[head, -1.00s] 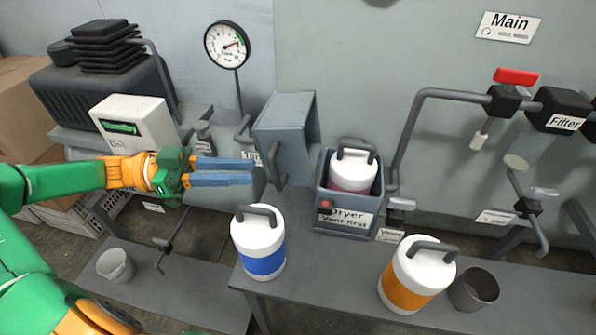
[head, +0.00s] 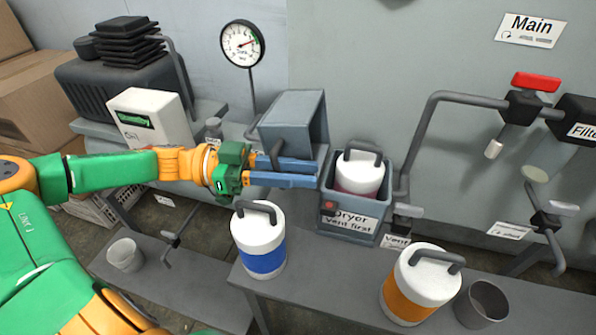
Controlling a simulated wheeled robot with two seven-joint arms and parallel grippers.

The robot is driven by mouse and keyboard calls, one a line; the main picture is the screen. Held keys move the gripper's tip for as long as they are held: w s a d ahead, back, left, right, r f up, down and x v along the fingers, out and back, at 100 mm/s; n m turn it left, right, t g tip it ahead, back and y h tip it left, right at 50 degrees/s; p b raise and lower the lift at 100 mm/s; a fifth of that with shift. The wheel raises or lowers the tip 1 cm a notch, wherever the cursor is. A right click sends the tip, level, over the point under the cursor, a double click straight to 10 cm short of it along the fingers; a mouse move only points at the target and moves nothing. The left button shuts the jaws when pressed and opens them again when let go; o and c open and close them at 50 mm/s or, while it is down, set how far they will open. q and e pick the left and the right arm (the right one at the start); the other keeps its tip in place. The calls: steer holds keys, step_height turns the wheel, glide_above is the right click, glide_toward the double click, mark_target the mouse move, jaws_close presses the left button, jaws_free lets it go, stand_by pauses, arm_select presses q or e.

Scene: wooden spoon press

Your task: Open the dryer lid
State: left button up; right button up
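The dryer (head: 382,200) is a grey open-topped box labelled "Dryer Vent first", with a white canister (head: 358,172) inside. Its grey lid (head: 292,123) stands swung up and open to the left of the box, with a dark bar handle (head: 276,154) on its lower left side. My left gripper (head: 318,172) reaches in from the left, with its two blue fingers slightly apart. They pass in front of the lid's lower part, beside the handle, and their tips are near the dryer's left edge. Whether they touch the lid is unclear. My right gripper is not in view.
A blue-banded canister (head: 260,247) stands just below my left gripper on the bench. An orange-banded canister (head: 412,292) and a grey cup (head: 482,303) stand at right. A vent valve (head: 405,213) sits beside the dryer. A gauge (head: 242,43) stands behind.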

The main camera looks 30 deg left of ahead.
arm_select(q)
jaws_close()
stand_by(1.3)
